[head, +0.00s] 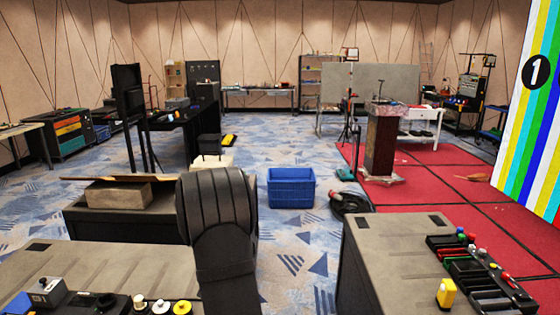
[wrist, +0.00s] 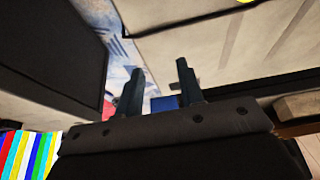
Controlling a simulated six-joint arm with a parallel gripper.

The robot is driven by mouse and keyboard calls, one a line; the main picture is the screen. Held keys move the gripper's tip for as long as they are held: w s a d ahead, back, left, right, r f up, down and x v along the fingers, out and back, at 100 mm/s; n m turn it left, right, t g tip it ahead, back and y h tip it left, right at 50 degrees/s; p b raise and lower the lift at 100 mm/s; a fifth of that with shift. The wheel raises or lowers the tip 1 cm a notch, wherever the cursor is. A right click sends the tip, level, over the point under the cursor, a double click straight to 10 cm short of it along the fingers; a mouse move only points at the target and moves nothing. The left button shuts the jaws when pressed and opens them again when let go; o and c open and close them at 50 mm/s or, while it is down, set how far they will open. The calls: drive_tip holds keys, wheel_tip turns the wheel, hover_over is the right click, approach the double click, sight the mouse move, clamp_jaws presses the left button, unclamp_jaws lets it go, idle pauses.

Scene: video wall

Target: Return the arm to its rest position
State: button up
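My gripper (wrist: 160,92) shows in the wrist view with its two dark fingers apart and nothing between them. Beyond the fingertips are the blue patterned carpet and the edge of a grey case top. In the head view, a dark ribbed part of my arm (head: 217,215) rises in the lower middle, between two grey-topped cases. My gripper cannot be made out in the head view.
Left case (head: 100,265) and right case (head: 385,250) flank my arm, with small tools on both. A blue crate (head: 291,188) stands on the carpet ahead. A low case with a wooden board (head: 120,179) is left. A striped video wall (head: 535,110) stands right.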

drive_tip(key=w+d+m+h, duration=0.1)
drive_tip(key=d+m, duration=0.3)
drive_tip(key=d, duration=1.5)
drive_tip(key=w+d+m+g+h, duration=0.1)
drive_tip(key=d+m, duration=0.4)
drive_tip(key=d, duration=1.5)
drive_tip(key=w+h, duration=0.1)
drive_tip(key=w, duration=0.1)
drive_tip(key=shift+w, duration=0.35)
